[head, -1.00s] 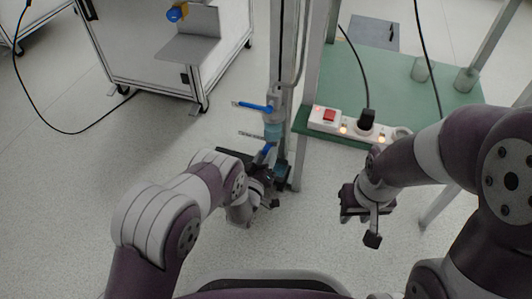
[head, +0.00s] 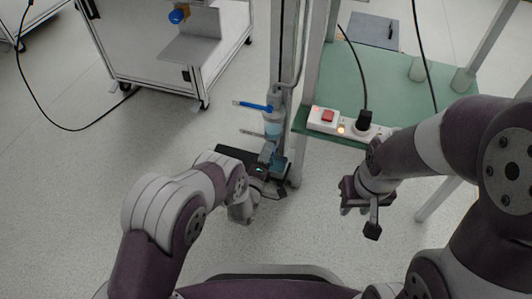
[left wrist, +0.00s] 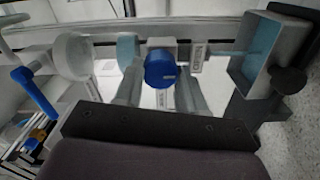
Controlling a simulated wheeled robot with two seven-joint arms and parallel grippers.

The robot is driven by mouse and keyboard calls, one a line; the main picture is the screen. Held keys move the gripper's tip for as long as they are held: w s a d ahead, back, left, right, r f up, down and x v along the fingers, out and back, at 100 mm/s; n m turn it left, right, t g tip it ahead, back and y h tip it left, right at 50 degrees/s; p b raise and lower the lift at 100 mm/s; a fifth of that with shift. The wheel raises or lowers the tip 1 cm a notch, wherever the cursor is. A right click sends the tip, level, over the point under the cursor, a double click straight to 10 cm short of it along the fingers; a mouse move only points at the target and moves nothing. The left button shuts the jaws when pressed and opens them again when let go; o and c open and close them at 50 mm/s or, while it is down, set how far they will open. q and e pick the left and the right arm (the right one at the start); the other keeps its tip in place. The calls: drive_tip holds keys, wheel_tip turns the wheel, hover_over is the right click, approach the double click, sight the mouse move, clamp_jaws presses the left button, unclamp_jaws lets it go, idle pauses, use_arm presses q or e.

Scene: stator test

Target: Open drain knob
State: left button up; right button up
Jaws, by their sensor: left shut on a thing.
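The round blue drain knob (left wrist: 160,70) sits on a grey fitting in the left wrist view, between the two fingers of my left gripper (left wrist: 158,92). My left gripper is shut on it. In the head view my left gripper (head: 268,172) is low at the foot of the upright column, and the knob is hard to make out there. A blue lever handle (head: 252,106) sticks out left from the column above it, and also shows in the left wrist view (left wrist: 35,92). My right gripper (head: 362,210) hangs away from the column with nothing visible in it; its finger gap is unclear.
The metal column (head: 283,50) stands beside a green shelf (head: 385,75) with a power strip (head: 335,122) on its front edge. A white cabinet (head: 140,50) on castors is at the back left.

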idle(0.3)
use_arm(q)
drive_tip(key=o, duration=1.1)
drive_tip(key=shift+c, duration=0.2)
